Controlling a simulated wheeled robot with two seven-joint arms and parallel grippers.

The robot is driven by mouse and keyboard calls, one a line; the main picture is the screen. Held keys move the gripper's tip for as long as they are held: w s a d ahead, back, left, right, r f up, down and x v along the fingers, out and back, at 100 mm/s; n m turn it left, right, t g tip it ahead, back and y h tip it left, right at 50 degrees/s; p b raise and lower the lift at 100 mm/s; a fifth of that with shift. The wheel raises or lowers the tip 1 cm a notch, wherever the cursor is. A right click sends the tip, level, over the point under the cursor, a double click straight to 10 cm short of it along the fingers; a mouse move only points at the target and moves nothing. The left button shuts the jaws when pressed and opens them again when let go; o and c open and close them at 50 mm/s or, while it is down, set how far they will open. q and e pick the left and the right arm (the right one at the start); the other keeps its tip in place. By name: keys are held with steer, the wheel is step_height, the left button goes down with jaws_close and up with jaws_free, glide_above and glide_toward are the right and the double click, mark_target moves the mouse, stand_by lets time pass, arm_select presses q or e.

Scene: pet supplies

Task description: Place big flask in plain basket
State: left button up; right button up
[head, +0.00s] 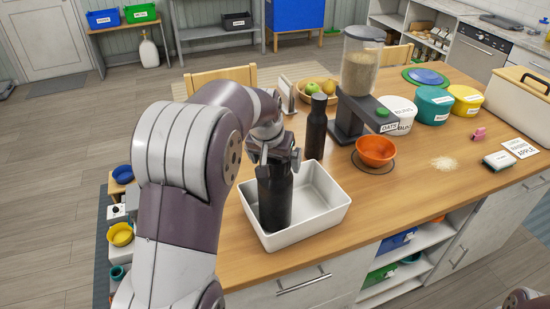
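A large dark flask (275,200) stands upright inside the white plain basket (330,216), towards its left side. My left gripper (279,158) is at the top of this flask, pointing down, with its fingers around the upper part. The gripper appears shut on it. The fingers and wrist hide the flask's top, and the basket's walls partly hide its base, so I cannot tell whether it touches the floor. A second, slimmer dark flask (316,128) stands upright on the table behind the basket. My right gripper is not in view.
The wooden table (430,200) also bears a food dispenser (360,75), an orange bowl (375,151), a fruit bowl (318,86) and several labelled tubs such as the teal one (433,105). The basket lies near the table's front edge.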

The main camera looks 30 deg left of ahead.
arm_select(q)
steer(key=shift+r, duration=0.45)
steer(key=a+p+v, duration=0.1)
steer(key=v, duration=1)
steer(key=s+d+f+m+g, duration=0.1)
steer(key=s+d+f, duration=0.5)
steer(key=f, duration=0.3)
steer(key=s+d+f+m+g, duration=0.1)
steer(key=s+d+f+g, duration=0.1)
steer(key=s+d+f, duration=0.4)
steer(key=s+f, duration=0.3)
steer(key=f, duration=0.1)
steer(key=shift+d+h, duration=0.3)
steer(key=shift+h, duration=0.1)
